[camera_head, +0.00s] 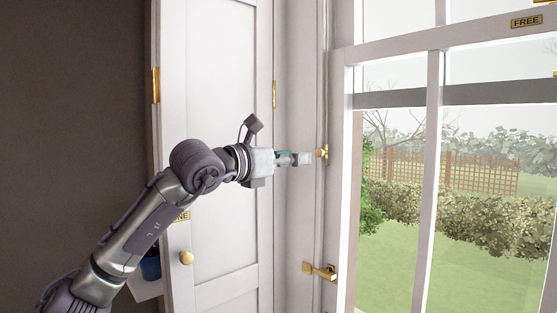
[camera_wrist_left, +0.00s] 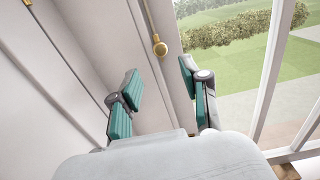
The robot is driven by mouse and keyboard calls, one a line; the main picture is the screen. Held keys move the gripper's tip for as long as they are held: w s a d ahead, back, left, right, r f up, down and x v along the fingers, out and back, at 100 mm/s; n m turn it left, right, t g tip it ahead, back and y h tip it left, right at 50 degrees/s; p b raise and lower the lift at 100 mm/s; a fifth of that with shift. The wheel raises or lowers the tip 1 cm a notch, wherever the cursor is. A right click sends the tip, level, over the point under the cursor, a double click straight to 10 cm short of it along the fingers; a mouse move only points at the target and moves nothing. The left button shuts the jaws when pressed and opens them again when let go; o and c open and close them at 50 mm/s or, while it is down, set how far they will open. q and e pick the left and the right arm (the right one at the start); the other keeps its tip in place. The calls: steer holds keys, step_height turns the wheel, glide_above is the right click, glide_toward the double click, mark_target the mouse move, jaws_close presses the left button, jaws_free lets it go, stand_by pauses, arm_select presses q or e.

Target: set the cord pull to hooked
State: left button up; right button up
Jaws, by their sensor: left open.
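The cord pull, a brass knob (camera_wrist_left: 159,46) on the end of a thin cord, hangs against the white window frame in the left wrist view. In the head view a brass piece (camera_head: 322,152), which seems to be the same pull, shows just right of my left gripper (camera_head: 306,158). My left gripper (camera_wrist_left: 160,84) is open, with its two teal fingers apart and nothing between them. The knob lies beyond the fingertips, roughly in line with the gap. A brass hook-like fitting (camera_head: 320,271) is lower on the frame. My right gripper is not in view.
A white panelled shutter or door (camera_head: 220,250) with a brass knob (camera_head: 186,258) stands left of the frame, behind my arm. The tall window (camera_head: 437,180) is on the right, with a "FREE" label (camera_head: 525,21) above. A blue pot (camera_head: 150,266) is low at left.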

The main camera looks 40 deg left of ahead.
arm_select(q)
steer(key=shift+s, duration=2.2)
